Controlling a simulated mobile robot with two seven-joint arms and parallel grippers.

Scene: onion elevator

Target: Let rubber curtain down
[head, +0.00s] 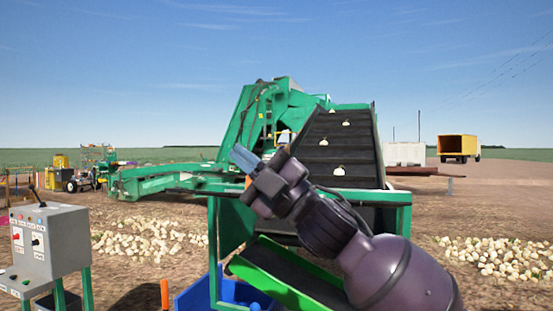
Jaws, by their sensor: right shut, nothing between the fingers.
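My right gripper (243,158) is raised in the middle of the view, pointing up and left, with its fingers shut and nothing held. It shows in front of the green onion elevator (240,130); how far apart they are, I cannot tell. The elevator's black belt (342,155) slopes up behind my right arm and carries several pale onions. A dark panel (381,216) below the belt may be the rubber curtain; my arm hides part of it, and I cannot tell whether it is up or down. My left gripper is not in view.
A grey control box (48,240) with buttons and a lever stands at the left. A blue bin (195,294) and a green-edged chute (285,275) are low in the middle. Onion piles (150,240) lie on the soil. A yellow truck (459,147) is far right.

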